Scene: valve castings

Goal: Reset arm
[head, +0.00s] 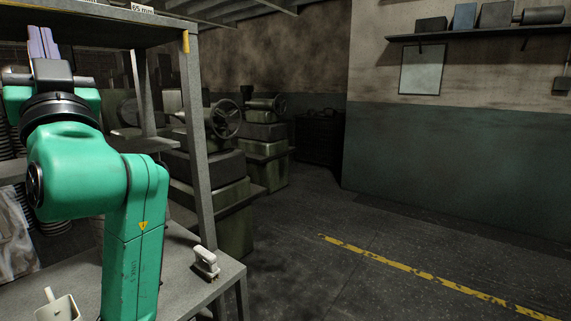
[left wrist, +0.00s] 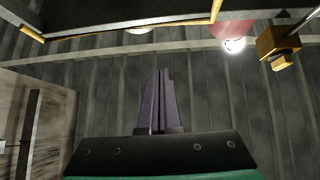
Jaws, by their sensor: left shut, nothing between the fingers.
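My left gripper (head: 42,42) is raised at the upper left of the head view, pointing up near the front of a metal shelf rack. Its two purple-grey fingers are together with nothing between them. The left wrist view also shows the fingers (left wrist: 158,100) closed, pointing up toward a ribbed ceiling. My green left arm comes up from the bottom left, bent at the elbow. My right gripper is not in either view.
The rack's top shelf (head: 120,32) and its upright (head: 198,150) stand close by my left arm. A lower shelf holds a small pale clamp-like object (head: 205,262) and a white container (head: 52,306). Machines with handwheels (head: 226,119) stand behind. The floor at right is clear.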

